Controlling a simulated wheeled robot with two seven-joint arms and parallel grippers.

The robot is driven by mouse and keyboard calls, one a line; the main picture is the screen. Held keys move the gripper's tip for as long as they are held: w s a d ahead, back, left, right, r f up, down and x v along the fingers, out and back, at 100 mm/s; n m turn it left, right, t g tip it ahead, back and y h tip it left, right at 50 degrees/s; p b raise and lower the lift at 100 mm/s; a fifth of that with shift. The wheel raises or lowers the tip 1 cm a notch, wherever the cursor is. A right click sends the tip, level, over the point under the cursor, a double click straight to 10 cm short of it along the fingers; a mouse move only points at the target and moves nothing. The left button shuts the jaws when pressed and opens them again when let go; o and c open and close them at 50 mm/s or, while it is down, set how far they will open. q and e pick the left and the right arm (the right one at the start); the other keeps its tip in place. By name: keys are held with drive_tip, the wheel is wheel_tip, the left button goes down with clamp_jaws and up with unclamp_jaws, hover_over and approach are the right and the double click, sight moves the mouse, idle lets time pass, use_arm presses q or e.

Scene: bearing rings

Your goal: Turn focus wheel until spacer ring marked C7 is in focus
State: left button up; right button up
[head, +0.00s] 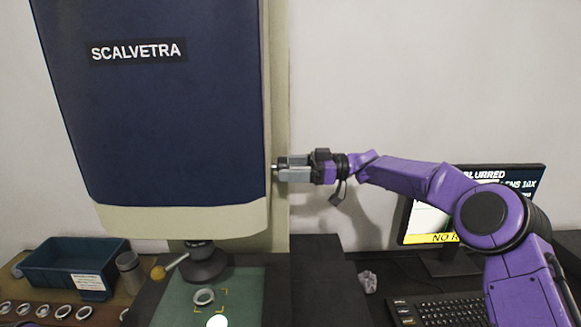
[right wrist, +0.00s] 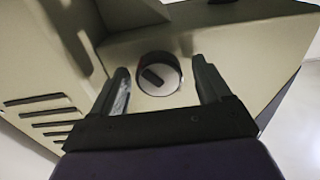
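The focus wheel (right wrist: 168,88) is a round knob with a pale face, a dark bar and a dark rim, on the cream side of the machine in the right wrist view. My right gripper (right wrist: 163,84) is open, one finger on each side of the wheel with gaps showing. The monitor (head: 500,210) shows "BLURRED". My left gripper is not in view.
The large blue SCALVETRA machine (head: 160,120) stands above the stage, with a dark lens (head: 204,265) below it. A blue bin (head: 65,262), a grey cylinder (head: 131,271) and several rings (head: 63,311) are at left. A keyboard (head: 440,310) is at right.

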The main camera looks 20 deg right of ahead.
drive_tip(key=shift+w, duration=0.1)
drive_tip(key=c, duration=0.9)
drive_tip(key=shift+f, duration=0.1)
drive_tip(key=n+b, duration=0.2)
drive_tip(key=shift+f+b, duration=0.2)
drive_tip(key=shift+b, duration=0.1)
drive_tip(key=n+b, duration=0.2)
drive_tip(key=shift+n, duration=0.4)
drive_tip(key=n+b, duration=0.2)
drive_tip(key=b, duration=0.1)
drive_tip(key=shift+r+n, duration=0.1)
drive_tip(key=shift+n, duration=0.3)
drive_tip(key=shift+r+n+b, duration=0.15)
drive_tip(key=shift+n+b, duration=0.6)
drive_tip(key=shift+n, duration=0.25)
drive_tip(key=shift+r, duration=0.1)
